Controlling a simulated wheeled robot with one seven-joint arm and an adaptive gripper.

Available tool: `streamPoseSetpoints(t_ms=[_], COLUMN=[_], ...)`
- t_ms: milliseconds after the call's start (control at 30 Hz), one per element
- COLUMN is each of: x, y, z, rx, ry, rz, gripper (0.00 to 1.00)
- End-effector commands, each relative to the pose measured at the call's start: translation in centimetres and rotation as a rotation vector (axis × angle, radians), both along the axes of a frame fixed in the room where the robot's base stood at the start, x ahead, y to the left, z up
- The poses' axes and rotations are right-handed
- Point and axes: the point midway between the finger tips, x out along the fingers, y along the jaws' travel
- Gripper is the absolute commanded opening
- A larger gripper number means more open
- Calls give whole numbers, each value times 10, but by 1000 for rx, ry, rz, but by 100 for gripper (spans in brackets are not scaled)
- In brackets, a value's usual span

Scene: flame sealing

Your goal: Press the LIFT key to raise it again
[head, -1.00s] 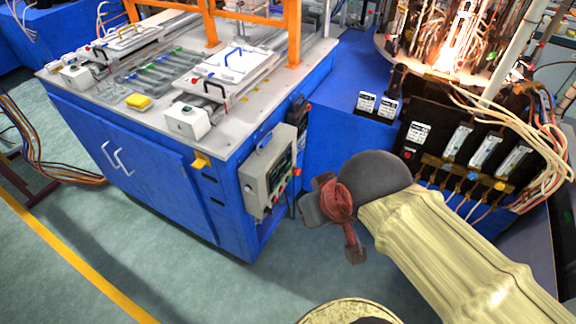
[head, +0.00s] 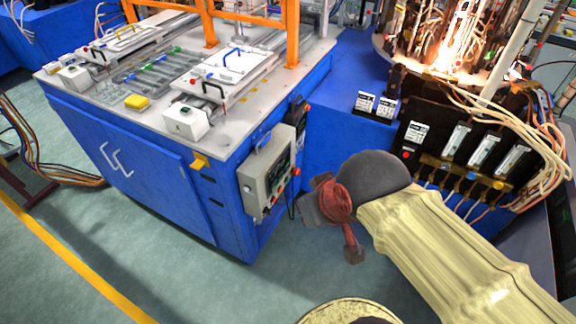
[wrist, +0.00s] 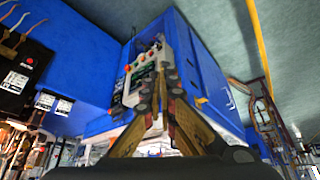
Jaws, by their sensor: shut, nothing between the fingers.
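A grey control box (head: 252,178) with a dark screen and several small coloured buttons is fixed to the side of the blue cabinet. It also shows in the wrist view (wrist: 130,87), beyond my fingertips and partly hidden by them. No LIFT label is readable, so I cannot tell which key it is. My gripper (wrist: 166,82) is shut and empty, its tips meeting in front of the box in the picture. No contact with the box is clear. In the head view my wrist mostly hides the gripper, and it stands right of the box with a gap.
The blue cabinet (head: 150,180) carries white fixtures and a yellow block (head: 137,102) on top. At the right are a black panel of gauges (head: 440,150), loose cables and a bright flame machine (head: 455,45). Open floor (head: 60,250) lies at front left.

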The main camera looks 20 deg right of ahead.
Motion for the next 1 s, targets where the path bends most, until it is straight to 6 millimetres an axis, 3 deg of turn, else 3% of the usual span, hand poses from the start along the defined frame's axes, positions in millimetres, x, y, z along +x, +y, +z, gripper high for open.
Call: streamPoseSetpoints(t_ms=[767, 867, 1000], x=[0, 3, 6], y=[-4, -12, -28], z=[1, -8, -37], rx=[-1, 1, 8], ry=[1, 40, 152], rz=[-14, -46, -101], gripper=[0, 0, 0])
